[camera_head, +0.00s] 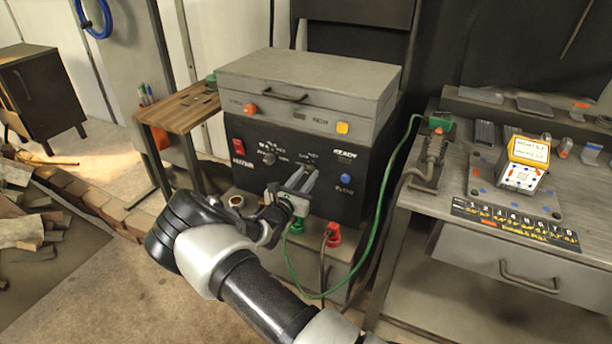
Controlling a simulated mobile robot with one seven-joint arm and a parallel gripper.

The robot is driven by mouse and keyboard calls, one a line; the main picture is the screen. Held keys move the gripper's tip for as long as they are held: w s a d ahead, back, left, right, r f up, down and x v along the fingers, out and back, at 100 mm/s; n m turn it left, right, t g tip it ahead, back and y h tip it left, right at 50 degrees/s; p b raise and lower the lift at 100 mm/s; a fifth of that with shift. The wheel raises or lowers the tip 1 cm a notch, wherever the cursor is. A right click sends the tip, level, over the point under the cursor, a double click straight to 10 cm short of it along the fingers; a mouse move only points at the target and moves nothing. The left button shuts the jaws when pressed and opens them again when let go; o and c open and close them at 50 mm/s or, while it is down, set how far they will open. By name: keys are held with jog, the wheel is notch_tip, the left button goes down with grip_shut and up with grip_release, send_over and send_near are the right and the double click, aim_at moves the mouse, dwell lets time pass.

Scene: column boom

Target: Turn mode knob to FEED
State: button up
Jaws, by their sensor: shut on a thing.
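The grey and black machine (245,190) stands in the middle, with controls on its dark front panel. My gripper (308,175) reaches up to the right-middle of this panel from below. Its fingers are closed on a small control there, taken to be the mode knob, which the fingers mostly hide. I cannot make out which way the knob points. Small white labels sit above and left of the fingers, too small to read surely. Another dark round knob (269,158) is on the panel to the left of my gripper, apart from it.
A red switch (239,147) and a blue button (345,179) flank the panel. Green and red plugs (333,235) with cables hang below and right. A workbench (420,195) with a yellow-topped box (529,151) stands right. A small wooden table (180,110) is left.

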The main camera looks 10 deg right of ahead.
jog(key=m, duration=0.4)
jog(key=shift+m+p, duration=0.3)
jog(key=m, duration=0.3)
jog(key=shift+f+m, duration=0.1)
jog(key=shift+m, duration=0.3)
jog(key=m, duration=0.3)
jog(key=shift+m, duration=0.3)
jog(key=shift+f+m+b, duration=0.1)
jog(key=shift+m+b, duration=0.6)
jog(key=shift+m, duration=1.3)
jog(key=o, duration=1.1)
jog(key=shift+c, duration=0.2)
jog(key=p+v, duration=0.2)
jog(key=v, duration=1.5)
jog(key=shift+a, duration=0.2)
